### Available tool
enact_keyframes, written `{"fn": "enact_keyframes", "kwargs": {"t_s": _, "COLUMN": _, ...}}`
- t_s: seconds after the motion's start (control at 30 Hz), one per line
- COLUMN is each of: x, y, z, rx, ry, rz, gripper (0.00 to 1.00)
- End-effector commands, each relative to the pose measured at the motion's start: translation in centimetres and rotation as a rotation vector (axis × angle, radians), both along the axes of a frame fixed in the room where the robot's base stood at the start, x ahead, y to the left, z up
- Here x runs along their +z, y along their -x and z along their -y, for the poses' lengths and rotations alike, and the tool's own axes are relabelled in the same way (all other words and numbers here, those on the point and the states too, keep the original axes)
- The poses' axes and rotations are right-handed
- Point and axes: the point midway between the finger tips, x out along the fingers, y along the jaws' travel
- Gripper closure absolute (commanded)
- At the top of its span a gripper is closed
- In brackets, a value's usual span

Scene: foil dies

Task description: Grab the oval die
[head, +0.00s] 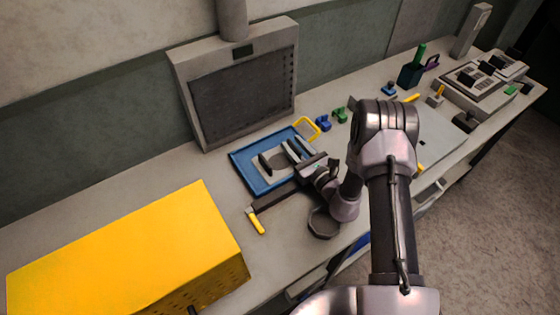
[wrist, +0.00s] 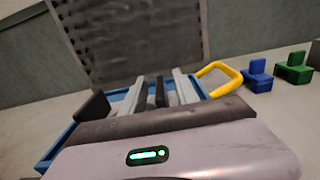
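A blue tray (head: 243,172) on the bench holds pale grey pieces and dark upright ones; these look like the dies. A dark upright piece (head: 265,162) stands at the tray's left; it also shows in the wrist view (wrist: 92,107). My gripper (head: 296,148) reaches over the tray from the front right. In the wrist view its two grey fingers (wrist: 160,82) stand apart, on either side of another dark upright piece (wrist: 160,96). I cannot tell whether they touch it. The die outlines are too small and partly hidden, so I cannot tell which is oval.
A large yellow box (head: 130,250) fills the bench's left front. A dark screen-like panel (head: 240,95) stands behind the tray. A yellow loop handle (head: 309,125) and small blue (head: 323,123) and green (head: 340,115) blocks lie right of it. A yellow-handled tool (head: 256,220) lies in front.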

Motion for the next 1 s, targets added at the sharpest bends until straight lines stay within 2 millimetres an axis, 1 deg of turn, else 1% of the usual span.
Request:
{"fn": "enact_keyframes", "kwargs": {"t_s": 0.07, "x": 0.02, "y": 0.02, "z": 0.01, "rx": 0.000, "ry": 0.000, "rz": 0.000, "gripper": 0.64}}
{"fn": "enact_keyframes", "kwargs": {"t_s": 0.1, "x": 0.02, "y": 0.02, "z": 0.02, "rx": 0.000, "ry": 0.000, "rz": 0.000, "gripper": 0.72}}
{"fn": "enact_keyframes", "kwargs": {"t_s": 0.17, "x": 0.02, "y": 0.03, "z": 0.02, "rx": 0.000, "ry": 0.000, "rz": 0.000, "gripper": 0.83}}
{"fn": "enact_keyframes", "kwargs": {"t_s": 0.2, "x": 0.02, "y": 0.03, "z": 0.02, "rx": 0.000, "ry": 0.000, "rz": 0.000, "gripper": 0.91}}
{"fn": "enact_keyframes", "kwargs": {"t_s": 0.23, "x": 0.02, "y": 0.05, "z": 0.02, "rx": 0.000, "ry": 0.000, "rz": 0.000, "gripper": 0.97}}
{"fn": "enact_keyframes", "kwargs": {"t_s": 0.27, "x": 0.02, "y": 0.05, "z": 0.02, "rx": 0.000, "ry": 0.000, "rz": 0.000, "gripper": 1.00}}
{"fn": "enact_keyframes", "kwargs": {"t_s": 1.0, "x": -0.02, "y": 0.09, "z": 0.03, "rx": 0.001, "ry": 0.001, "rz": -0.001, "gripper": 1.00}}
